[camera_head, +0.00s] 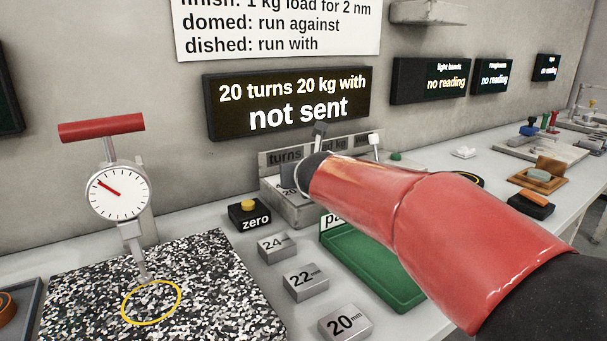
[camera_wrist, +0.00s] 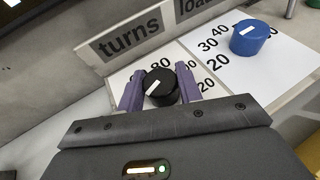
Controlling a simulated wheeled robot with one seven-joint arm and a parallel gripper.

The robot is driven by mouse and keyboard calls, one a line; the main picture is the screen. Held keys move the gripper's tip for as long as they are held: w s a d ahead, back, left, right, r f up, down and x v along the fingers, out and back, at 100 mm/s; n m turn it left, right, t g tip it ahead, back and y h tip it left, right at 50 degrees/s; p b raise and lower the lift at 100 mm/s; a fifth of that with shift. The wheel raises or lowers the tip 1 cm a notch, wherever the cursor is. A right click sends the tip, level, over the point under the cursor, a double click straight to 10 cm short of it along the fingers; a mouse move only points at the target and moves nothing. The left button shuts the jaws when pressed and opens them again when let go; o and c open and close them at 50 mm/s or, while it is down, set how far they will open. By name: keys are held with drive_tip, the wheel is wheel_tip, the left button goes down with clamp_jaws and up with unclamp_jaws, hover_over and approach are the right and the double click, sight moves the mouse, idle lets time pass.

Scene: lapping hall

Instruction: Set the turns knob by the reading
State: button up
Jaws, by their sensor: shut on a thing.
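In the wrist view my gripper (camera_wrist: 160,74) has its two purple fingers closed on the sides of the black turns knob (camera_wrist: 160,88). The knob has a white pointer mark slanting between lower left and upper right. The printed scale around it is partly hidden by the fingers; an 80 shows behind. The sign plate (camera_wrist: 135,34) reads "turns". In the head view my red arm hides the knob and most of my gripper. The display (camera_head: 290,102) reads "20 turns 20 kg with" and "not sent". A dial gauge (camera_head: 119,192) has its red needle pointing upper left.
A blue knob (camera_wrist: 250,37) stands right of the turns knob, on the load scale. Gauge blocks marked 24 (camera_head: 285,246), 22 (camera_head: 306,281) and 20 (camera_head: 344,322) lie on the bench. A zero button (camera_head: 248,213) and a green tray (camera_head: 361,265) are near. Another display (camera_head: 430,80) reads "no reading".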

drive_tip(key=shift+f+b, duration=0.15)
drive_tip(key=shift+b, duration=0.4)
drive_tip(key=m+h+b, duration=0.2)
drive_tip(key=shift+a+f+b, duration=0.15)
drive_tip(key=shift+b, duration=0.2)
drive_tip(key=shift+m+h+b, duration=0.4)
drive_tip(key=shift+m+h, duration=0.4)
drive_tip(key=shift+h, duration=0.3)
drive_tip(key=shift+r+m+g+h+p, duration=0.35)
drive_tip(key=shift+m+h+p, duration=0.2)
drive_tip(key=shift+m+h, duration=0.4)
drive_tip(key=shift+r+m+g+h+p, duration=0.1)
drive_tip(key=shift+m+g+h+p, duration=0.15)
drive_tip(key=shift+m+h+p, duration=0.75)
drive_tip(key=m+g+h+p, duration=0.1)
drive_tip(key=m+h, duration=0.1)
drive_tip(key=shift+g+h, duration=0.3)
drive_tip(key=shift+h, duration=0.05)
drive_tip(key=shift+f+m+g+h, duration=0.2)
drive_tip(key=shift+m+g+h, duration=0.7)
drive_tip(key=shift+m, duration=0.35)
drive_tip(key=shift+m+g+h, duration=0.3)
